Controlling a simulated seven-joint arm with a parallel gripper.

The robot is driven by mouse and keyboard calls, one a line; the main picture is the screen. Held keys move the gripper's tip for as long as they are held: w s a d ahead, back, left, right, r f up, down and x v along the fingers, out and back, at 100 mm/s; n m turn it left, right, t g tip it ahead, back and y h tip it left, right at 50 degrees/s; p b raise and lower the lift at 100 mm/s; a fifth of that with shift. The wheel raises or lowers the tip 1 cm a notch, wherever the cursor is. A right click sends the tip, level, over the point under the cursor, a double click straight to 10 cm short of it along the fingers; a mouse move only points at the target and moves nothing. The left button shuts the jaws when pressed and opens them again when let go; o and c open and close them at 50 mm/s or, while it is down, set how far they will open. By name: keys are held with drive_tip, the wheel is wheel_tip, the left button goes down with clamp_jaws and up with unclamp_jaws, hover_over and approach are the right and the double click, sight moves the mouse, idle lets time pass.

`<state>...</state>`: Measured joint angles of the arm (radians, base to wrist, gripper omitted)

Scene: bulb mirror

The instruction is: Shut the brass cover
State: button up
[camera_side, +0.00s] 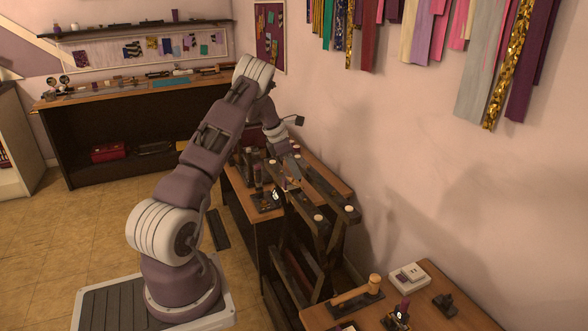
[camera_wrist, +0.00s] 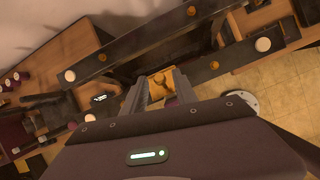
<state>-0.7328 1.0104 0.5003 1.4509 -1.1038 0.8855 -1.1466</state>
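A brass-coloured plate (camera_wrist: 163,80), which looks like the brass cover, shows just beyond my fingertips in the wrist view. A darker shape lies across its face. My gripper (camera_wrist: 162,92) has its two fingers apart, one on each side of the plate's lower part. I cannot tell whether they touch it. In the side view my gripper (camera_side: 288,178) is low over the dark wooden frame, and the cover cannot be made out clearly there. I cannot tell how far the cover is open.
Dark wooden beams (camera_side: 322,183) with pale round knobs stand close around my gripper. A small dark stand (camera_side: 266,201) is on the bench at their left. Another bench (camera_side: 415,308) at the front right holds a mallet (camera_side: 360,291) and a white box (camera_side: 409,275).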

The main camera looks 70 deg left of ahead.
clamp_jaws()
drive_tip(key=shift+s+f+t, duration=0.2)
drive_tip(key=shift+s+t, duration=0.3)
drive_tip(key=shift+t, duration=0.2)
drive_tip(key=shift+s+f+t, duration=0.25)
drive_tip(key=shift+s+t, duration=0.15)
drive_tip(key=shift+t, duration=0.5)
drive_tip(key=shift+o, duration=1.1)
unclamp_jaws()
drive_tip(key=shift+s+r, duration=0.1)
drive_tip(key=v, duration=0.6)
drive_tip(key=shift+s+r, duration=0.25)
drive_tip(key=shift+r, duration=0.05)
